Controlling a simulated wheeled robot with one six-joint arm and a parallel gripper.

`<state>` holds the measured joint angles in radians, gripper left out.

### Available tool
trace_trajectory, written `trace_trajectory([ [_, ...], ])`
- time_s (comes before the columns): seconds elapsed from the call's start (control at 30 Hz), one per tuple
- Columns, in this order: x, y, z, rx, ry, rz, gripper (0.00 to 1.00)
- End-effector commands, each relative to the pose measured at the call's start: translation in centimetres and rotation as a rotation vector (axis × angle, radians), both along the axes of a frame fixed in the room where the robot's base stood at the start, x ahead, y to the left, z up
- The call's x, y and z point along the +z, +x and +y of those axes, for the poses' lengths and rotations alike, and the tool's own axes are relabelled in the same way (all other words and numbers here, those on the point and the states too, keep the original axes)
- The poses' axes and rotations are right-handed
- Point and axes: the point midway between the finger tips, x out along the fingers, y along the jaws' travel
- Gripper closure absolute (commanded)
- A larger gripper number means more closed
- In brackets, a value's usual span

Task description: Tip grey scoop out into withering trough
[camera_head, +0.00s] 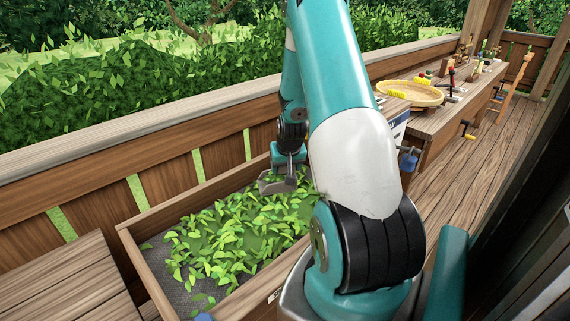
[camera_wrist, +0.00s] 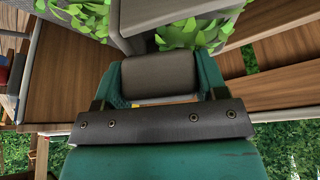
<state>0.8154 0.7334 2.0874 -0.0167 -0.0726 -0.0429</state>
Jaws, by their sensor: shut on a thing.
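My gripper (camera_head: 289,158) is shut on the handle of the grey scoop (camera_head: 276,186). The handle (camera_wrist: 158,74) sits between the two teal fingers in the wrist view, and the scoop's grey body (camera_wrist: 165,12) extends past the top edge. The scoop is above the far part of the withering trough (camera_head: 138,262), a wooden box with a dark mesh floor. Green leaves (camera_head: 235,240) are spread over much of that floor. My own arm hides the trough's right part.
A wooden railing (camera_head: 190,110) runs behind the trough, with hedges beyond. A wooden bench (camera_head: 65,280) stands at the left. A counter at the right holds a round woven tray (camera_head: 425,96) and small items. The plank floor (camera_head: 450,165) at right is clear.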

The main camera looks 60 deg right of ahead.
Motion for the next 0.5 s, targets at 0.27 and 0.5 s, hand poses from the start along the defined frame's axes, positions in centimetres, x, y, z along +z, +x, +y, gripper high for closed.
trace_trajectory([
  [0.27, 0.5, 1.1, 1.1, 0.009, -0.114, 0.11, 0.61],
  [0.5, 1.8, 2.3, 2.3, 0.008, -0.272, 0.262, 0.61],
])
